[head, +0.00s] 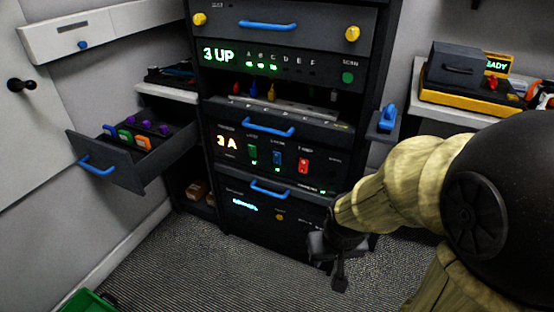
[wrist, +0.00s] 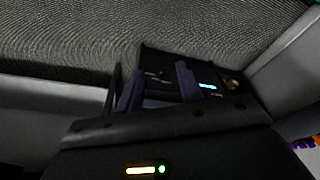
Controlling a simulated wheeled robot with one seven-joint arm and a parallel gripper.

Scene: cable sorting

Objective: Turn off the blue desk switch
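A blue switch (head: 277,158) sits between a green switch (head: 252,154) and a red switch (head: 304,164) on the black rack's middle panel, beside a lit orange display. The labels above them are too small to read surely. A separate blue lever-like piece (head: 387,117) stands on a small bracket at the rack's right side. My gripper (head: 338,278) is low, in front of the rack's lower right, below and right of the switches and apart from them. In the wrist view, my gripper's (wrist: 158,85) two fingers stand apart with nothing between them. The three switches are not recognisable there.
An open drawer (head: 105,168) with coloured pieces juts out at left. Blue handles (head: 270,127) project from the rack. A lower panel with a cyan display (head: 245,206) also shows in the wrist view. A shelf (head: 450,112) stands at right. Carpet (head: 225,268) in front is clear.

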